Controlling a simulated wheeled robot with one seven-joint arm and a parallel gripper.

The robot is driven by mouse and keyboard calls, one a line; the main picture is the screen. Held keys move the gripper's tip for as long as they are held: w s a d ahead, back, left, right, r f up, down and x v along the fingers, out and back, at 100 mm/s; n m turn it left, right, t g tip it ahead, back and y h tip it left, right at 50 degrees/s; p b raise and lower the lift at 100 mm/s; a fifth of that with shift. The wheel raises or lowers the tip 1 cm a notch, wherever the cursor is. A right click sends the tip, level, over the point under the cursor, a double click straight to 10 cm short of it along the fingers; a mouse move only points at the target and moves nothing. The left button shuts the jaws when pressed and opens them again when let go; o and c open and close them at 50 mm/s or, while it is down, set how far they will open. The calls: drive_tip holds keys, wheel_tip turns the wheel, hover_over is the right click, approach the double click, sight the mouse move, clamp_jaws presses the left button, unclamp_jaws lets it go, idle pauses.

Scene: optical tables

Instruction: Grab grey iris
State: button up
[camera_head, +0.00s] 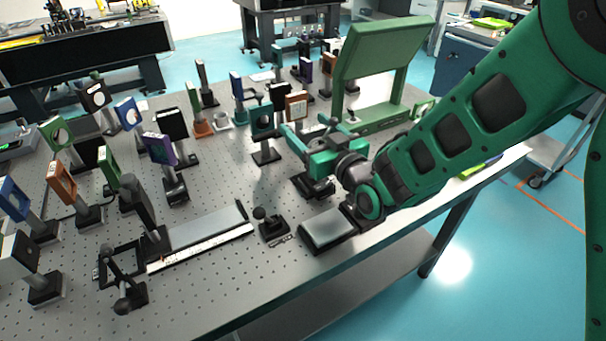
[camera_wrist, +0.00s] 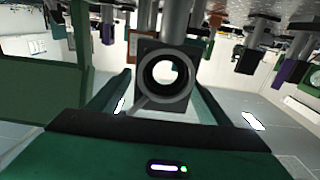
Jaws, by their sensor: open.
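In the wrist view, which looks upside down, a dark grey iris (camera_wrist: 163,76) with a round hole and a thin lever hangs from its grey post. My gripper (camera_wrist: 158,98) is open, with one green finger on each side of the iris. Gaps show between the fingers and the iris, and I cannot tell whether either touches it. In the head view my gripper (camera_head: 304,148) is low over the table, above a black post base (camera_head: 316,187). The gripper hides most of what stands on that base.
The perforated optical table (camera_head: 215,290) is crowded with post-mounted optics. A dark mount (camera_head: 262,119) and an orange-brown one (camera_head: 296,105) stand close to my gripper. A large green frame (camera_head: 385,48) rises behind it. A flat grey box (camera_head: 328,229) lies near the front edge.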

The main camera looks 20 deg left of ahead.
drive_tip(key=shift+w+a, duration=0.1)
clamp_jaws()
drive_tip(key=shift+w, duration=0.1)
drive_tip(key=shift+r, duration=0.1)
